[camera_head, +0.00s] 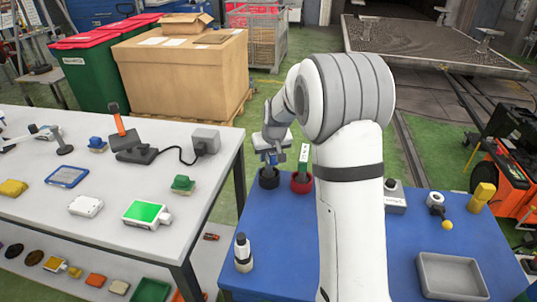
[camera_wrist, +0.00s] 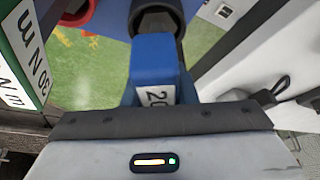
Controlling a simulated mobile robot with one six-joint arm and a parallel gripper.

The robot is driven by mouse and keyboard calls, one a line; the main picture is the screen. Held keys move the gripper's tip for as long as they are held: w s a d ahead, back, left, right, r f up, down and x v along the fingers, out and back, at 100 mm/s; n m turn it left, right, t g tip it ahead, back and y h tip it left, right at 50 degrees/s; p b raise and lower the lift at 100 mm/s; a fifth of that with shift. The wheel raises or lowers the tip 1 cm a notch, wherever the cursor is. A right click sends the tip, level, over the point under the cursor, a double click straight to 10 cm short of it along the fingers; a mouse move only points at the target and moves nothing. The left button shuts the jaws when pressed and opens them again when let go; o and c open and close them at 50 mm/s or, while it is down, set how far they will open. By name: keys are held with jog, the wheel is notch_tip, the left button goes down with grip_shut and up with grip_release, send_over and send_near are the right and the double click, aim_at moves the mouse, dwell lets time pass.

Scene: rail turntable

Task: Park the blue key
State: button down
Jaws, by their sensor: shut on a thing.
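The blue key (camera_head: 268,159) is between the jaws of my gripper (camera_head: 271,150), upright over a black round holder (camera_head: 268,179) at the back left of the blue table. In the wrist view the blue key (camera_wrist: 155,58), with a white number label, lines up with the black holder (camera_wrist: 157,17). I cannot tell how deep its lower end sits in the holder. My gripper is shut on the key. A green key (camera_head: 304,158) with a white label stands in a red holder (camera_head: 301,182) just to the right; it also shows in the wrist view (camera_wrist: 22,60).
The blue table (camera_head: 290,235) also bears a black-and-white bottle (camera_head: 243,253), a grey tray (camera_head: 450,277) and a yellow block (camera_head: 482,195). A white table (camera_head: 110,185) with several devices stands at left. My arm hides the blue table's middle.

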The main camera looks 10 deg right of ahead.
jog(key=shift+f, duration=0.25)
jog(key=c, duration=1.1)
grip_release()
jog(key=shift+b+v, duration=0.35)
jog(key=shift+v, duration=3.6)
